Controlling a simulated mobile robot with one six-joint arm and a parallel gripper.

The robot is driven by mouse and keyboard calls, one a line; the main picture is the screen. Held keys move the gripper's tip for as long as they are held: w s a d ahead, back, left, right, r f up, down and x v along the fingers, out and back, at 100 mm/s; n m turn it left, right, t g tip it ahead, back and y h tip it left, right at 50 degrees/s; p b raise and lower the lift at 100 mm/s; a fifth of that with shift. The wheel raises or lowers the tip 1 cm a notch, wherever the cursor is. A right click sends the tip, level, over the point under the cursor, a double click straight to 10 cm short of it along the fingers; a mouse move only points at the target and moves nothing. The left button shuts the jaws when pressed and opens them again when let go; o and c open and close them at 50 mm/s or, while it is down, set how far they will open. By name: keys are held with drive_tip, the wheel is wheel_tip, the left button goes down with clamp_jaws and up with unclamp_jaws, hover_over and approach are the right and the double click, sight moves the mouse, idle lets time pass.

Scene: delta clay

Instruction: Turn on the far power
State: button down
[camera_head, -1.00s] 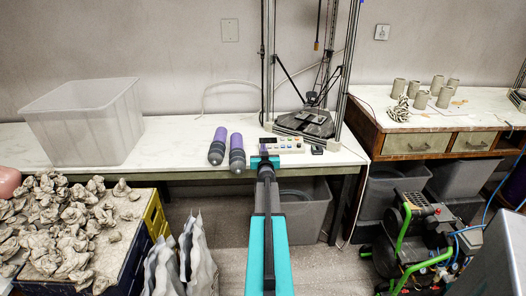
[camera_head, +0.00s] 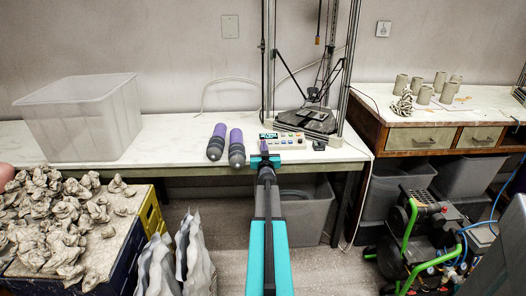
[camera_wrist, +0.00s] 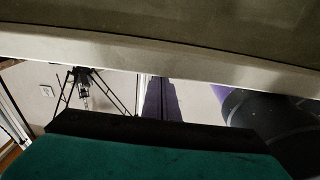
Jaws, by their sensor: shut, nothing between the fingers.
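A white control box (camera_head: 290,141) with a small dark display and a row of buttons lies on the workbench, at the foot of a tall metal-framed machine (camera_head: 312,120). Two wall fittings show behind: a plate (camera_head: 230,26) left of the machine and a socket-like plate (camera_head: 383,29) to its right, also in the wrist view (camera_wrist: 47,91). I cannot tell which is the far power. My gripper (camera_head: 264,146) is shut and empty at the bench's front edge, its purple fingertips in front of the box's left end. The wrist view shows the fingers (camera_wrist: 160,100).
Two purple-and-grey bottles (camera_head: 236,150) lie just left of my gripper. A clear bin (camera_head: 80,118) stands on the bench's left. A green-framed compressor (camera_head: 415,235) stands at lower right, below a wooden desk (camera_head: 425,138) holding pots.

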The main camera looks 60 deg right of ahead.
drive_tip(key=shift+s+f+b, duration=0.1)
drive_tip(key=shift+f+b, duration=0.4)
drive_tip(key=shift+f, duration=0.3)
drive_tip(key=shift+a+r, duration=0.3)
drive_tip(key=shift+r, duration=0.25)
drive_tip(key=r, duration=0.1)
drive_tip(key=r+p, duration=0.1)
drive_tip(key=a+r, duration=0.1)
drive_tip(key=shift+s+r, duration=0.2)
drive_tip(key=shift+s, duration=0.15)
drive_tip(key=shift+v, duration=0.85)
drive_tip(key=v, duration=0.8)
drive_tip(key=shift+s+f, duration=0.15)
drive_tip(key=shift+f, duration=0.1)
